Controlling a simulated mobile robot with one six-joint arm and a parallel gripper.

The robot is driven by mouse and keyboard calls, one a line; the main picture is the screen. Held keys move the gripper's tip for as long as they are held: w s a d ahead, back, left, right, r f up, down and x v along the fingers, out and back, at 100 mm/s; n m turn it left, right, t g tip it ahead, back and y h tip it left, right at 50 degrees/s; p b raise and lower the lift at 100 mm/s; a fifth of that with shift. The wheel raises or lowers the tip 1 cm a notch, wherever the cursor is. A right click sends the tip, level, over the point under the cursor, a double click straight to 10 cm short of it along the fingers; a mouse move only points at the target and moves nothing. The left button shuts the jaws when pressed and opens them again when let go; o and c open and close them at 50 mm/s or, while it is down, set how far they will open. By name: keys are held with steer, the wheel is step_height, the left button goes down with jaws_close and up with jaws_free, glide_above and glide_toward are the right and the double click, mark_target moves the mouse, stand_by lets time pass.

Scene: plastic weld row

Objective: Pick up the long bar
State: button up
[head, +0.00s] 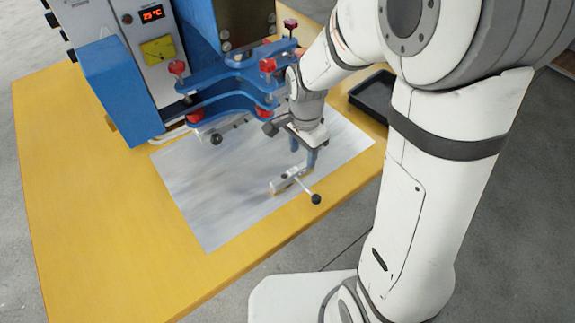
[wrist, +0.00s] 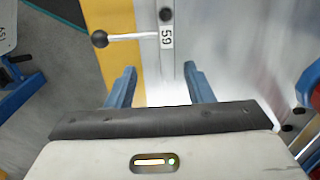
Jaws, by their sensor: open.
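A light metal bar (head: 287,181) lies on the silvery sheet near the table's front edge. A thin rod with a black ball sticks out from it. In the wrist view the bar (wrist: 172,72) runs away from me, carries a "59" label, and has the ball-ended rod pointing left. I cannot tell for certain that this is the long bar. My gripper (head: 304,158) is just above and beside the bar in the head view. In the wrist view its blue fingers (wrist: 158,76) are apart, with the bar showing between them nearer the right finger. Nothing is held.
A blue and white machine (head: 140,75) with blue arms and red knobs stands at the back of the yellow table (head: 85,220). A black tray (head: 368,102) lies at the right. The silvery sheet (head: 220,195) is clear left of the bar.

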mark_target(298, 168)
steer(key=f, duration=0.5)
steer(key=a+f, duration=0.1)
steer(key=f, duration=0.2)
steer(key=shift+w+f, duration=0.2)
steer(key=shift+f, duration=0.05)
jaws_close()
